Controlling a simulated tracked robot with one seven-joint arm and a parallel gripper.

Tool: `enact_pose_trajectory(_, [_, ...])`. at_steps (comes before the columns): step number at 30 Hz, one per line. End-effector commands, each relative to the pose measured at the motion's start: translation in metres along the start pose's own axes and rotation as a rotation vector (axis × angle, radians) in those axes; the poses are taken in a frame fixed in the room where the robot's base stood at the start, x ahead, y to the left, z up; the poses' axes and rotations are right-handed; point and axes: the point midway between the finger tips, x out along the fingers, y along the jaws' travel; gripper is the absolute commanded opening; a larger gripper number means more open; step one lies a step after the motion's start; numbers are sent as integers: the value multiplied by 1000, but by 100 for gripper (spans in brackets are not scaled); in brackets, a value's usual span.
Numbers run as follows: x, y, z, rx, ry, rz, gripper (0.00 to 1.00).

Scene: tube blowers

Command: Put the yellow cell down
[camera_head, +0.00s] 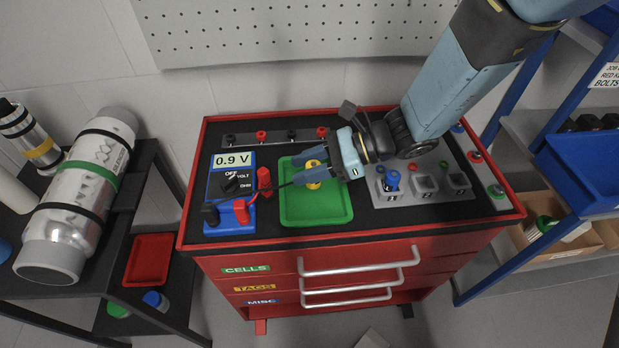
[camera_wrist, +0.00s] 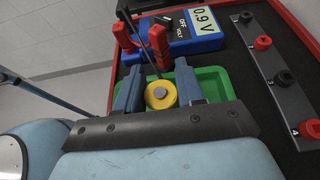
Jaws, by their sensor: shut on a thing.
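In the head view the yellow cell (camera_head: 314,174) shows over the green tray (camera_head: 317,216), partly covered by my gripper (camera_head: 314,166). My gripper is shut on it. Whether the cell touches the tray floor, I cannot tell.
A blue meter (camera_head: 232,190) reading 0.9 V stands left of the tray, with red and black probes. A grey block (camera_head: 425,185) with a blue item in one socket is at right. A terminal strip (camera_head: 277,137) runs behind. All sit on a red cabinet (camera_head: 350,240).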

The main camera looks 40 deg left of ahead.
Motion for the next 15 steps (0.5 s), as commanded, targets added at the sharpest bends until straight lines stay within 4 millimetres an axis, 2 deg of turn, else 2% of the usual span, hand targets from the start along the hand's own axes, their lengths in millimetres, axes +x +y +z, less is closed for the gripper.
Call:
enact_pose_trajectory(4, [5, -5, -8, 1, 1, 2, 4])
enact_pose_trajectory(10, [14, -4, -29, 1, 1, 1, 4])
enact_pose_trajectory(15, [15, -4, -32, -2, 0, 0, 4])
